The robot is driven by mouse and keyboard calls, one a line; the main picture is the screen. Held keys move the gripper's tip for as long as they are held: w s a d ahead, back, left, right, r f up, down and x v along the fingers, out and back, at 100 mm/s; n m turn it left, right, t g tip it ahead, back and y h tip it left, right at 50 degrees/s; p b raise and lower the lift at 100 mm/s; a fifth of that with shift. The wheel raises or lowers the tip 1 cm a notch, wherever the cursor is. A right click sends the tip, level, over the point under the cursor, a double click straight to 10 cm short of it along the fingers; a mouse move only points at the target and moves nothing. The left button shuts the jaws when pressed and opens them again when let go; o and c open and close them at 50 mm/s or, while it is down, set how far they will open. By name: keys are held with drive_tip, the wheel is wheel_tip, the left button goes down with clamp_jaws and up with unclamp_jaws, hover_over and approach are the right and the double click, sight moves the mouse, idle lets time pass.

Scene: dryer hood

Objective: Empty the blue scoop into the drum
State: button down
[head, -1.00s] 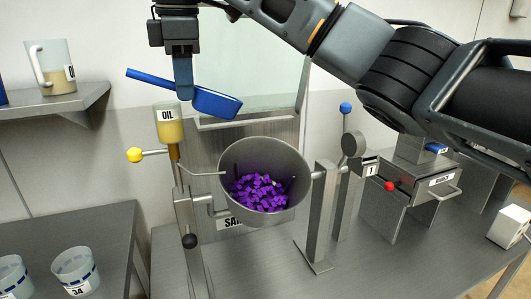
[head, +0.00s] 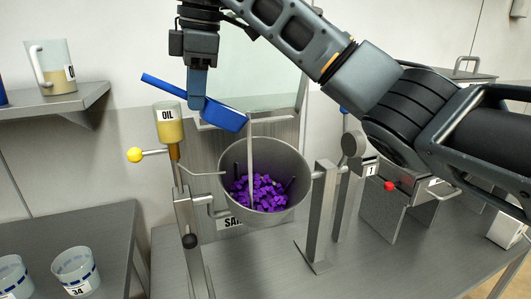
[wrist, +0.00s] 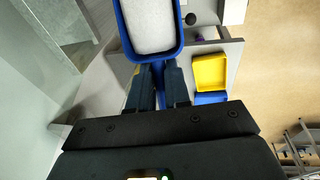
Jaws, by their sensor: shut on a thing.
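The blue scoop (head: 220,114) is above the drum, tilted with its right end down. A thin pale stream (head: 250,150) falls from its low edge into the drum. My gripper (head: 197,100) is shut on the scoop's handle. In the wrist view the scoop (wrist: 127,40) holds white material (wrist: 150,22), with my gripper's fingers (wrist: 158,85) on its handle. The steel drum (head: 226,165) has its open mouth facing up and forward. Purple pieces (head: 260,192) lie in it.
An oil bottle (head: 169,125) and a yellow-knobbed lever (head: 135,155) stand left of the drum. A post (head: 323,210) stands at its right, near a red knob (head: 389,186). Cups (head: 75,270) are at lower left. A jug (head: 52,65) is on the shelf.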

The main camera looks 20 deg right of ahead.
sight(238, 112)
drive_tip(key=shift+y, duration=0.7)
drive_tip(key=shift+w+d+f, duration=0.1)
drive_tip(key=shift+d+f, duration=0.25)
drive_tip(key=shift+f, duration=0.3)
drive_tip(key=shift+s+d+f, duration=0.1)
drive_tip(key=shift+d+f, duration=0.2)
drive_tip(key=shift+f, duration=0.3)
drive_tip(key=shift+w+d+f, duration=0.1)
drive_tip(key=shift+d+f, duration=0.25)
drive_tip(key=shift+f, duration=0.3)
drive_tip(key=shift+d, duration=0.1)
drive_tip(key=shift+d+f+y, duration=0.15)
drive_tip(key=shift+d+y, duration=0.55)
drive_tip(key=shift+y, duration=0.2)
drive_tip(key=shift+w+d+r+m+y, duration=0.1)
drive_tip(key=shift+d+r+m+y, duration=0.1)
drive_tip(key=shift+d+r+y, duration=0.4)
drive_tip(key=shift+w+d+r+m+y, duration=0.1)
drive_tip(key=shift+d+r+m+y, duration=0.15)
drive_tip(key=shift+d+y, duration=0.65)
drive_tip(key=shift+d+r+y, duration=0.3)
drive_tip(key=shift+d+y, duration=0.25)
drive_tip(key=shift+y, duration=0.45)
idle(0.4)
drive_tip(key=shift+w+d+r+y, duration=0.1)
drive_tip(key=shift+d+r+y, duration=0.1)
drive_tip(key=shift+d+y, duration=1.05)
